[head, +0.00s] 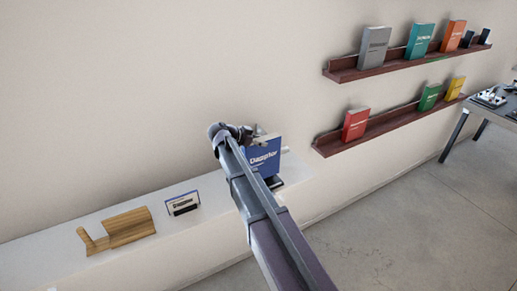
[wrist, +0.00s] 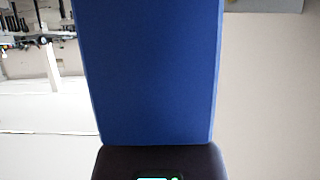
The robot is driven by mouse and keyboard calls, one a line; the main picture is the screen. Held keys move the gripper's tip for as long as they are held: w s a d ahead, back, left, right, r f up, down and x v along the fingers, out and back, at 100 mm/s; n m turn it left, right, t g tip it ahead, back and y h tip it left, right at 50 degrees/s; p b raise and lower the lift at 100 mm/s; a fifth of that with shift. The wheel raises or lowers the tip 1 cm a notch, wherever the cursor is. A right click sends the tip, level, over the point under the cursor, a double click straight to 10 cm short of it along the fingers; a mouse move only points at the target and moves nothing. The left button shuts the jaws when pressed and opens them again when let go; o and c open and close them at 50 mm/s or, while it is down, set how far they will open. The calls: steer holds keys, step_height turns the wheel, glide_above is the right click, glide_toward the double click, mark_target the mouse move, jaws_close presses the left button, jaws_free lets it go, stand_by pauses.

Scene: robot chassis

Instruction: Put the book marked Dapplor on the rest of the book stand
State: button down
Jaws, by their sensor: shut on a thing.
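The blue book marked Dapplor (head: 268,150) is held up above the right part of the white ledge, its lettered cover facing the head camera. In the wrist view its plain blue face (wrist: 150,70) fills the middle. My gripper (wrist: 160,158) is shut on the book; its dark end shows at the bottom of the wrist view, and my arm partly hides the grip in the head view. The wooden book stand (head: 128,228) is on the ledge at the left, apart from the book, and looks empty.
Two dark red wall shelves (head: 400,67) hold several books, including a red one (head: 356,124). A table (head: 490,103) is at far right. The ledge around the stand is mostly clear.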

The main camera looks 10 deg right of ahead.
mark_target(262, 159)
steer(key=shift+a, duration=0.1)
steer(key=shift+w+a, duration=0.3)
steer(key=shift+a, duration=0.2)
steer(key=shift+f+b, duration=1.8)
steer(key=shift+b, duration=0.05)
steer(key=shift+c, duration=0.6)
jaws_free()
steer(key=shift+s+f, duration=0.1)
